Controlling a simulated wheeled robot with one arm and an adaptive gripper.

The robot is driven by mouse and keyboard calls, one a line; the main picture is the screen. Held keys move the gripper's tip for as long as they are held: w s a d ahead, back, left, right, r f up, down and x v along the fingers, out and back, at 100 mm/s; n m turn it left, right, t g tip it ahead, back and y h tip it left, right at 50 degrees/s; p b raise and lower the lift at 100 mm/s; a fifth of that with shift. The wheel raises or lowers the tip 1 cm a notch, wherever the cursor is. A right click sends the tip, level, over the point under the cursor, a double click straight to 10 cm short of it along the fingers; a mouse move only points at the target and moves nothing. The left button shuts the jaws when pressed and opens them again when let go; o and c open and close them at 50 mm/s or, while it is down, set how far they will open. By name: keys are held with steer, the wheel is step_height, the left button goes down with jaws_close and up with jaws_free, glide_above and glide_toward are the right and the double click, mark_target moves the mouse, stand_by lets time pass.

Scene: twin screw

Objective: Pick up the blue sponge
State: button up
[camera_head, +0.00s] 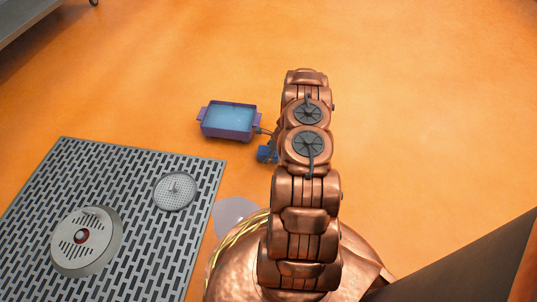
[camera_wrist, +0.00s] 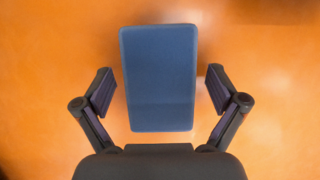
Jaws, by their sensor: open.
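The blue sponge (camera_wrist: 158,75) is a rounded rectangular block in the middle of the wrist view, its long side running up the picture. My gripper (camera_wrist: 160,92) is open, with one dark finger on each side of the sponge and an orange gap between each finger and the sponge. The fingers do not touch it. In the head view a small blue piece of the sponge (camera_head: 266,154) shows just left of my arm; the rest is hidden behind the arm. My gripper is mostly hidden there too.
A purple tray with handles (camera_head: 205,130) holding light blue liquid stands just left of the sponge. A grey slotted metal platform (camera_head: 140,200) with round fixtures lies at lower left. A pale patch (camera_head: 234,212) is on the orange floor.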

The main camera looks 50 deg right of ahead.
steer(key=shift+f, duration=0.2)
stand_by(0.4)
steer(key=shift+c, duration=0.2)
steer(key=c, duration=1)
